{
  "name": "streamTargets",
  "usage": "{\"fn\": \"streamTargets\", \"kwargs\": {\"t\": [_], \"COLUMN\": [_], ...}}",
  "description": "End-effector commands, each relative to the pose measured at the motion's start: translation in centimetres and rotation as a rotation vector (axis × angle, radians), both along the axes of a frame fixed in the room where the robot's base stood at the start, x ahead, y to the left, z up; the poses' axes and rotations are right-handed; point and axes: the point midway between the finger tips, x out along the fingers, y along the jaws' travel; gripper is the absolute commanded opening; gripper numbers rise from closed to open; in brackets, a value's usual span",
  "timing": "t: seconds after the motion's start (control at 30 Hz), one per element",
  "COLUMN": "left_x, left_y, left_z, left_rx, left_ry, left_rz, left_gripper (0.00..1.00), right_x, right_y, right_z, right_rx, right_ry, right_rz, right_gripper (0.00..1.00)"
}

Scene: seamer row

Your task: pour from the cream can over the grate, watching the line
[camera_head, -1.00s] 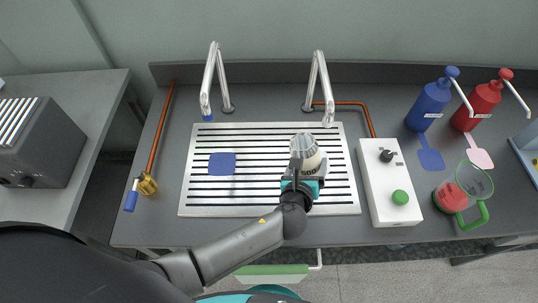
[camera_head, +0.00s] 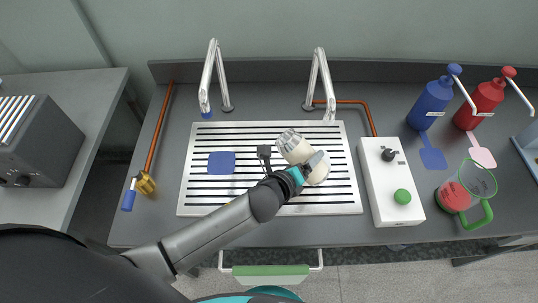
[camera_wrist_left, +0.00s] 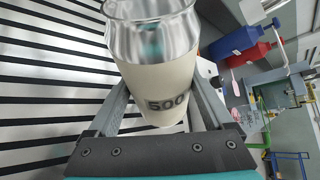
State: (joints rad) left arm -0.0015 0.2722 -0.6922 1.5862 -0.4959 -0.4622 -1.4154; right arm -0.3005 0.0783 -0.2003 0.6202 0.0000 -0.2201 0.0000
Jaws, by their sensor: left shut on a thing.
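The cream can (camera_head: 316,168) has a cream body and a silvery upper part (camera_head: 291,141). It is tilted over the slatted metal grate (camera_head: 195,203), its silvery end toward the upper left in the head view. My left gripper (camera_head: 307,169) is shut on it. In the left wrist view the can (camera_wrist_left: 160,85) sits between the two fingers, with a dark "500" mark and the silvery part toward the top. I see no stream coming from it, and cannot tell what is inside. My right gripper is not in view.
A blue square (camera_head: 221,163) lies on the grate's left part. Two metal taps (camera_head: 208,75) (camera_head: 321,80) stand behind. A white box (camera_head: 385,185) with a green button is right of the grate. Blue (camera_head: 429,105) and red (camera_head: 483,104) pump bottles and a green-handled jug (camera_head: 462,190) stand farther right.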

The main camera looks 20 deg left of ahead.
Motion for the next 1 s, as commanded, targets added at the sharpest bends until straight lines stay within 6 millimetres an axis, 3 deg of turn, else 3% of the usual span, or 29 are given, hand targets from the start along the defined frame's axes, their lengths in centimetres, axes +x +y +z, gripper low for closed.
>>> {"fn": "streamTargets", "kwargs": {"t": [1.0], "left_x": [-0.1], "left_y": [-0.5], "left_z": [-0.7], "left_rx": [-0.166], "left_ry": [0.040], "left_rz": [0.000], "left_gripper": [0.27], "right_x": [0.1], "right_y": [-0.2], "right_z": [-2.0], "right_rx": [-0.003], "right_ry": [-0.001], "right_rz": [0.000], "right_gripper": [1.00]}}
